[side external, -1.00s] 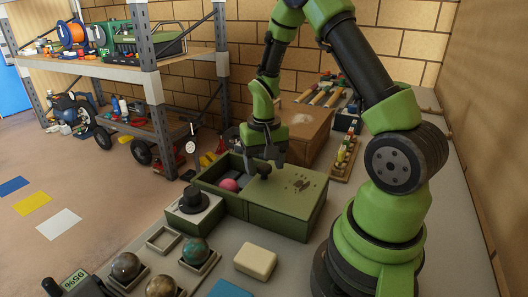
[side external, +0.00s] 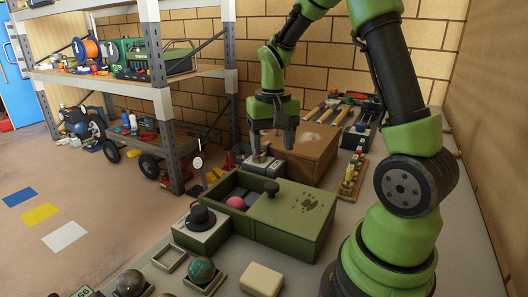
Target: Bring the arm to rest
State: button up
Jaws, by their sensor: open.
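My gripper (side external: 272,138) is in the side external view, pointing down with its jaws apart. It hangs behind the green box (side external: 290,238), in front of the brown wooden box (side external: 312,146), and I see nothing held in it. The green box's lid (side external: 298,206) covers its right part and carries a dark knob (side external: 271,187). The left part is open, and a pink ball (side external: 236,203) lies inside. A small grey item (side external: 262,166) stands just below the gripper; I cannot tell the gap between them.
A black knob on a white-topped box (side external: 201,218) stands left of the green box. A cream block (side external: 262,280) and balls on square holders (side external: 201,271) are in front. Mallets (side external: 330,112) and a rack of coloured pieces (side external: 352,176) lie at the back right. Metal shelving (side external: 160,95) stands at left.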

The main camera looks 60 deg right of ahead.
jog(key=s+a+r+n+t+y, duration=0.1)
jog(key=s+a+r+n+t, duration=0.1)
jog(key=s+a+r, duration=0.3)
jog(key=s+a+r+n+t+y, duration=0.1)
jog(key=s+a+r+n+t, duration=0.2)
jog(key=a, duration=0.7)
jog(key=s+r+t, duration=0.2)
jog(key=s+r, duration=0.1)
jog(key=r, duration=0.1)
jog(key=shift+s, duration=0.15)
